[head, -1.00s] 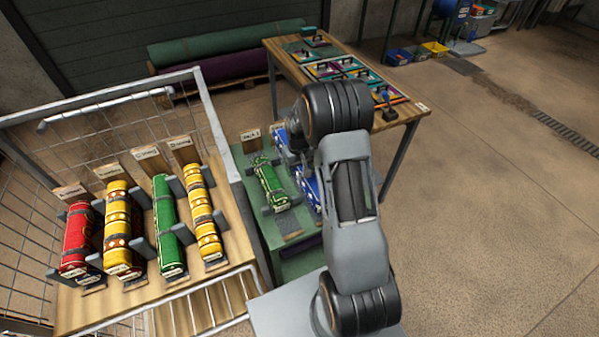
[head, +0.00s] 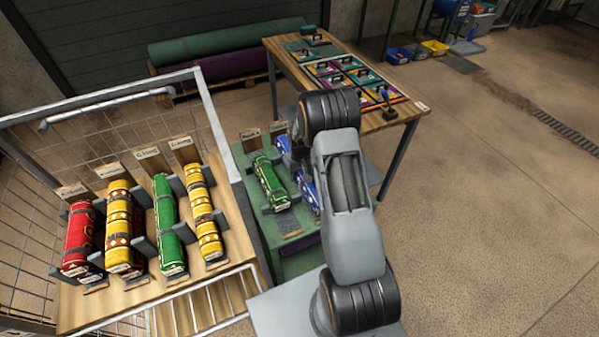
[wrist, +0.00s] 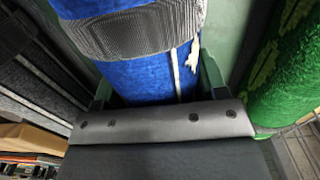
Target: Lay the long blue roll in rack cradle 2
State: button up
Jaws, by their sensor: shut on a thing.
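The blue roll (wrist: 150,65) fills the top middle of the wrist view, with a grey band around it and a pale cord. My gripper (wrist: 155,98) is shut on it. In the head view parts of the blue roll (head: 309,193) show beside my arm, over the green rack table (head: 243,180); my arm hides the rest and the gripper. A green roll (head: 270,184) lies in the rack cradle to its left; it also shows at the right of the wrist view (wrist: 285,75). The blue roll's contact with a cradle cannot be told.
A wooden-topped cage trolley (head: 220,293) at left holds red, yellow and green rolls in grey-posted cradles. Small cards (head: 250,137) stand at the rack's back. A wooden table (head: 375,123) with sample trays stands behind my arm. Open floor lies to the right.

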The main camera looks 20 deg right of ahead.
jog(key=shift+f, duration=0.2)
jog(key=o, duration=1.1)
jog(key=shift+r, duration=0.1)
notch_tip(320, 180, up, 12)
jog(key=shift+f, duration=0.2)
jog(key=s+a+r+t, duration=0.2)
jog(key=s+a+r, duration=0.4)
jog(key=s+r, duration=0.4)
jog(key=s+a+r, duration=0.2)
jog(key=s, duration=0.4)
jog(key=s+a+r+t, duration=0.1)
jog(key=s+a+r, duration=0.1)
jog(key=s, duration=0.4)
jog(key=shift+s+a, duration=0.35)
jog(key=shift+a, duration=0.3)
